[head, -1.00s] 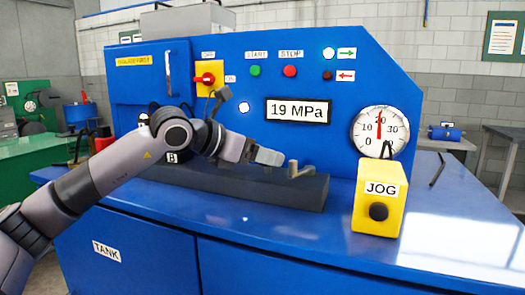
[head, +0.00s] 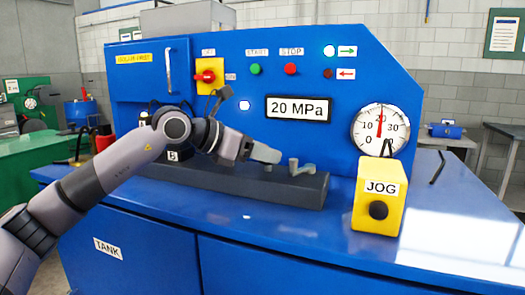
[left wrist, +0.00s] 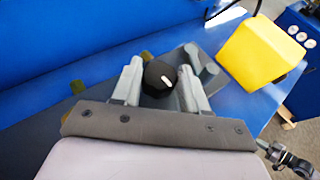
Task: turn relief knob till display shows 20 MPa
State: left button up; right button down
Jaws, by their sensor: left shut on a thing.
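The display (head: 297,109) on the blue panel reads 20 MPa. The round gauge (head: 380,133) right of it has its red needle pointing almost straight up, near the 20 mark. The relief knob (left wrist: 160,76) is a black round knob with a white mark, seen in the left wrist view. My left gripper (left wrist: 161,88) has a finger on each side of the knob and is shut on it. In the head view the left gripper (head: 266,154) is above the dark grey block, and the knob is hidden there. My right gripper is not in view.
The dark grey block (head: 230,185) lies on the blue bench top, with a grey lever (head: 300,167) just right of the gripper. A yellow JOG box (head: 378,210) stands farther right. The panel has a red switch (head: 206,77) and buttons.

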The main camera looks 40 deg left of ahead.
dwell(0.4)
pick_arm(q)
jog(key=o, duration=1.1)
jog(key=shift+c, duration=0.2)
jog(key=b+v, duration=0.1)
jog(key=v, duration=0.6)
jog(key=shift+a, duration=0.2)
